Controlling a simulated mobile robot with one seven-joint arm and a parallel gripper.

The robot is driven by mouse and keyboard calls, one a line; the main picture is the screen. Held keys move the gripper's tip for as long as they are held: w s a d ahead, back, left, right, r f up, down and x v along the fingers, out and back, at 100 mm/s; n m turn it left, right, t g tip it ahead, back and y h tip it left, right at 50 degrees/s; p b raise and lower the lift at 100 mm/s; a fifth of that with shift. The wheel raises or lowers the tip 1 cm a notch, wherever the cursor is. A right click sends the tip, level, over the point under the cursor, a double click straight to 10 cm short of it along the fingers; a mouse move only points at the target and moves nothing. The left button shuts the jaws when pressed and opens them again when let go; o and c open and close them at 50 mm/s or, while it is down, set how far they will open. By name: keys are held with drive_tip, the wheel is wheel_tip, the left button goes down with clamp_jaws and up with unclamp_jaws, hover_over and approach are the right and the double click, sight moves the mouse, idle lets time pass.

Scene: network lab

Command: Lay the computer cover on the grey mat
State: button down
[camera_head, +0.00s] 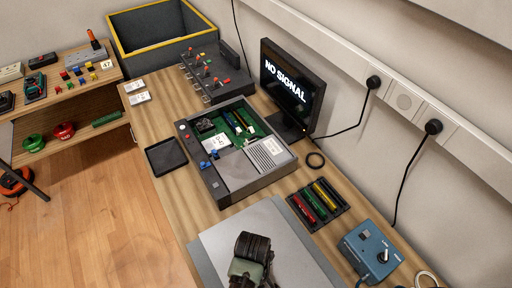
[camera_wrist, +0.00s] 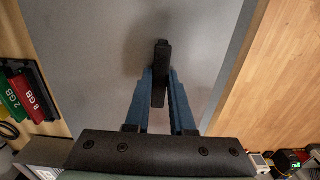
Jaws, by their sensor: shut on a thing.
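The computer cover (camera_head: 262,225) is a light grey flat plate at the bottom of the head view, lying flat over the grey mat (camera_head: 204,270). Darker strips of the mat show along its sides. I cannot tell whether the cover touches the mat. My gripper (camera_wrist: 160,88) is above the cover, its blue fingers shut on the cover's black handle (camera_wrist: 161,60). In the head view my wrist hides the handle and the fingertips. The open computer case (camera_head: 236,150) stands behind, with its green board and inner parts bare.
A rack of red, green and yellow memory modules (camera_head: 318,202) and a blue switch box (camera_head: 371,250) stand to the right. A monitor (camera_head: 291,85) reads "NO SIGNAL". A black tray (camera_head: 166,156) lies left of the case. The bench's left edge drops to the floor.

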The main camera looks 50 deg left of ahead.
drive_tip(key=shift+f, duration=2.1)
drive_tip(key=c, duration=0.8)
unclamp_jaws()
drive_tip(key=shift+f, duration=0.15)
drive_tip(key=shift+o, duration=0.2)
wheel_tip(320, 180, up, 12)
drive_tip(key=shift+r, duration=0.15)
